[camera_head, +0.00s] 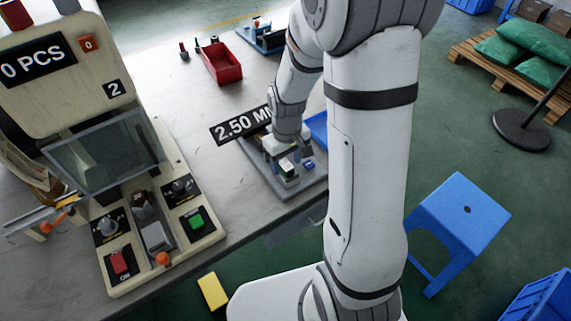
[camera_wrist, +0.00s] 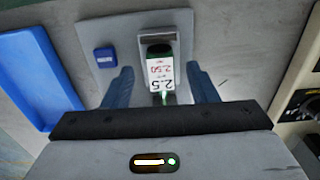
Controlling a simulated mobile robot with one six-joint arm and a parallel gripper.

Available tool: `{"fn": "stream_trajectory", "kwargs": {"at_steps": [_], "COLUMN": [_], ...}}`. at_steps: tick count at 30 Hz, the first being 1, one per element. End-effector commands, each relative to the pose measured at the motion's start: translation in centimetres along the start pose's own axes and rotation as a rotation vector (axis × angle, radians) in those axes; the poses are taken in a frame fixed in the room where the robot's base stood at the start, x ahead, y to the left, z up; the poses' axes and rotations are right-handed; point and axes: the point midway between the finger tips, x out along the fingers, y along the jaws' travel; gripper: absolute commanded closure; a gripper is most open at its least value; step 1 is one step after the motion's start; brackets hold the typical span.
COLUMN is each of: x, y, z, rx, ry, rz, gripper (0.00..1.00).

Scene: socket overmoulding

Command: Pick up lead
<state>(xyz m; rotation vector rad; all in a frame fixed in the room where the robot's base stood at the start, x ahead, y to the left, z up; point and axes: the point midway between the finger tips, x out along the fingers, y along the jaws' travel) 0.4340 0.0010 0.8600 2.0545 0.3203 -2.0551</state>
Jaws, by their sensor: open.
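No cable-like lead is clearly seen in either view.
A blue tray (camera_wrist: 35,80) and a small blue button (camera_wrist: 105,55) lie left of the block in the wrist view. In the head view, a 2.50 MM sign (camera_head: 240,124) stands behind, a red bin (camera_head: 222,64) farther back, and a machine (camera_head: 110,160) at left.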

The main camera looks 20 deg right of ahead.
Motion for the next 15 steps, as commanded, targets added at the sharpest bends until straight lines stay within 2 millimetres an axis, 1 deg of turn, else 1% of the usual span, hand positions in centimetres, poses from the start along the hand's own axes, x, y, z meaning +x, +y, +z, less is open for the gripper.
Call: {"fn": "stream_trajectory", "kwargs": {"at_steps": [1,3,9,11,15], "x": [0.52,0.8,0.83,0.82,0.81], "y": [-0.04,-0.04,-0.06,-0.07,-0.08], "z": [0.06,0.02,-0.01,-0.01,-0.02], "rx": [0.0,-0.001,-0.001,-0.001,-0.002], "ry": [-0.003,0.0,0.001,0.001,0.001], "rz": [-0.001,0.0,0.0,0.0,0.0], "gripper": [0.47,0.47,0.47,0.51,0.63]}}
